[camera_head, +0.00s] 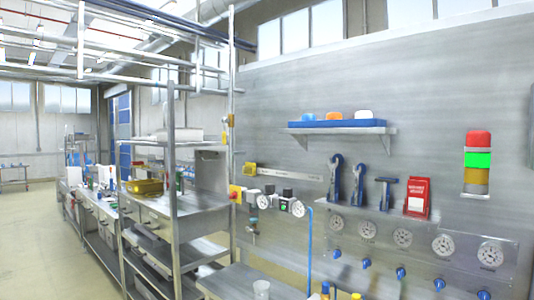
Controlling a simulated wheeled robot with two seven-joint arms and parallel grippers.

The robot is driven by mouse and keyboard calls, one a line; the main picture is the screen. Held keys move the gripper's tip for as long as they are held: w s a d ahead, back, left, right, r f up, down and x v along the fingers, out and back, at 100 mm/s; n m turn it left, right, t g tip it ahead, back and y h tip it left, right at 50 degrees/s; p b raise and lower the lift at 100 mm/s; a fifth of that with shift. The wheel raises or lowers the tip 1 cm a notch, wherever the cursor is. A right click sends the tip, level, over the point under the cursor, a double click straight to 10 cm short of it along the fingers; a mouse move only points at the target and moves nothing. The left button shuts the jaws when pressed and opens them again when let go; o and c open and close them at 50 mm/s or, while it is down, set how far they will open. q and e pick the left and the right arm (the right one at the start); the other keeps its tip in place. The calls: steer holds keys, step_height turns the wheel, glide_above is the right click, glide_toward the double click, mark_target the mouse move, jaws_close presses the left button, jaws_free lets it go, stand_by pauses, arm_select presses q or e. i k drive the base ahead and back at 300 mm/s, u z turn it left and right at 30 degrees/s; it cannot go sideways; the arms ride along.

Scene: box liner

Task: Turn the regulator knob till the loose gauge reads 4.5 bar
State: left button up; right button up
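An air regulator assembly is on the wall at the centre, with two dark units side by side. A white round gauge (264,202) is on its left unit and another round gauge (298,208) is at its right end. A dark knob (287,192) tops the right unit. A blue hose (310,250) runs down beside the right gauge. The needles and numbers are too small to read. I cannot tell which gauge is the loose one. Neither of my grippers is in view.
A wall panel (380,258) at right carries several round gauges, with blue knobs (401,273) below. A metal bench (230,283) with a clear cup (261,289) stands below; shelving (171,190) stands left.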

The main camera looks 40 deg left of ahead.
mark_target(269, 188)
steer(key=u, duration=1.55)
